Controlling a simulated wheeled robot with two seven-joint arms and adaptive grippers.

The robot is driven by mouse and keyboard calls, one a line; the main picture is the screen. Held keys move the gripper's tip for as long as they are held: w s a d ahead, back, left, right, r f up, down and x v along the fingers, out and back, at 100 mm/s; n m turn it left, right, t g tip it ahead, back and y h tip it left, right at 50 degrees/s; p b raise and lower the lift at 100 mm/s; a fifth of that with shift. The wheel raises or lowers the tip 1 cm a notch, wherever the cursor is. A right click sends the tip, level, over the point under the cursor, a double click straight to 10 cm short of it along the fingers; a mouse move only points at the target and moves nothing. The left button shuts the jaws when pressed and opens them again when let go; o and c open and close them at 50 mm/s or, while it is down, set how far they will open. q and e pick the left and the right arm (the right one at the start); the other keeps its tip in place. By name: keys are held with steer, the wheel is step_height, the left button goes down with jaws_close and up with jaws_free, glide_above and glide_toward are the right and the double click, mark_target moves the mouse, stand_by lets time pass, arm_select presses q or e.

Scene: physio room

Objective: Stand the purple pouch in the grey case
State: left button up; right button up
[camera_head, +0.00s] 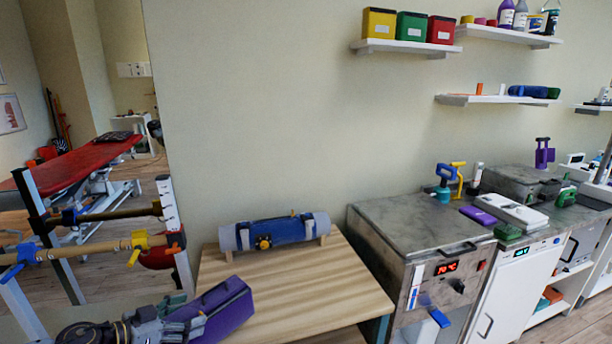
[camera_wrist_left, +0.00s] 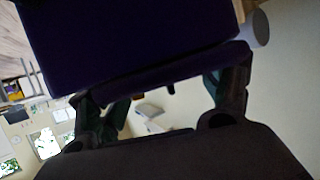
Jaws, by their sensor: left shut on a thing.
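The purple pouch (camera_head: 226,308) is a box-like dark purple block at the bottom of the head view. My left gripper (camera_head: 194,326) is shut on its left end and holds it tilted near the front left of the wooden table. In the left wrist view the pouch (camera_wrist_left: 130,40) fills the upper part, dark, between the fingers of my gripper (camera_wrist_left: 165,100). Whether the pouch touches the table is unclear. I cannot pick out the grey case with certainty in either view. My right gripper is not in view.
The wooden table (camera_head: 310,285) is mostly bare, with a grey-and-blue roll (camera_head: 275,232) on a stand at its back. A metal heater unit (camera_head: 420,262) stands right of it. A flat purple pack (camera_head: 478,215) lies on the counter. A rack with bars (camera_head: 100,215) is at left.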

arm_select(q)
steer(key=shift+d+r+n+y, duration=0.2)
steer(key=shift+d+n+y, duration=0.1)
steer(key=shift+d, duration=0.25)
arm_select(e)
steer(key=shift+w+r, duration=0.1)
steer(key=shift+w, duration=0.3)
arm_select(q)
steer(key=shift+d+f+n+t+y, duration=0.1)
steer(key=shift+d+n+t+y, duration=0.05)
steer(key=shift+n+t+y, duration=0.2)
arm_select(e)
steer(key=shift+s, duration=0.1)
